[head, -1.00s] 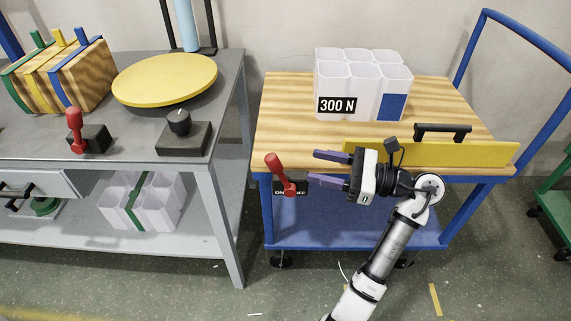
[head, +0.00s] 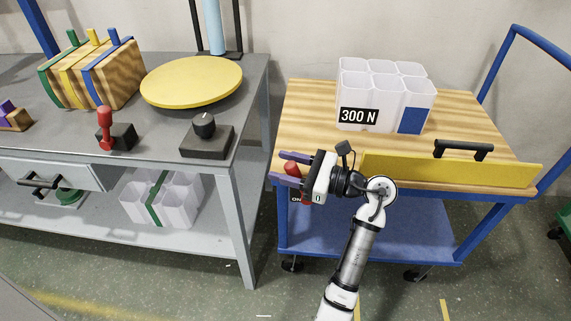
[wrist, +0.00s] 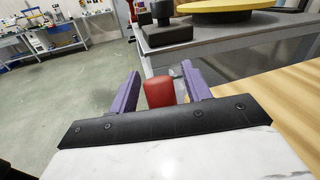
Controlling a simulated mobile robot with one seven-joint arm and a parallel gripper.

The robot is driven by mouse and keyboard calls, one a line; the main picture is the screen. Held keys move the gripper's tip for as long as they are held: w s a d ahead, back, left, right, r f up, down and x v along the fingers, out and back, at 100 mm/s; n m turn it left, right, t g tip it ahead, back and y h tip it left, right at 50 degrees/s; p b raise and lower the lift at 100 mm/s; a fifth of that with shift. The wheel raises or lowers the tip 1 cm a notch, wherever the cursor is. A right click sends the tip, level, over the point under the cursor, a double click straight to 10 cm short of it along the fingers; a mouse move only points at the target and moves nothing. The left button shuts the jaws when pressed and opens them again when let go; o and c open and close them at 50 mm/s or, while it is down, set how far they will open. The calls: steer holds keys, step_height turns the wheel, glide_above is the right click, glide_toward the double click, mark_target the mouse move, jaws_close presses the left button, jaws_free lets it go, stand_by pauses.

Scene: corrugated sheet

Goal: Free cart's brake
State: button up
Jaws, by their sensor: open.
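The blue cart (head: 375,232) with a wooden top stands on the right. Its red brake lever (head: 292,169) is at the cart's front left corner, partly hidden by my gripper in the head view. A dark label, partly covered, sits by the lever. My gripper (head: 285,168) is open, with purple fingers pointing left around the lever's red knob. In the wrist view the red knob (wrist: 159,92) shows between the two fingers (wrist: 158,90), with a gap on each side. I cannot tell whether either finger touches it.
A white multi-cell box marked 300 N (head: 385,97) stands on the cart top, behind a yellow board (head: 450,169) with a black handle. A grey workbench (head: 75,140) at left holds another red lever (head: 105,128), a black knob box (head: 206,136) and a yellow disc (head: 192,80).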

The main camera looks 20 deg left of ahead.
steer(key=shift+a, duration=0.15)
jaws_close()
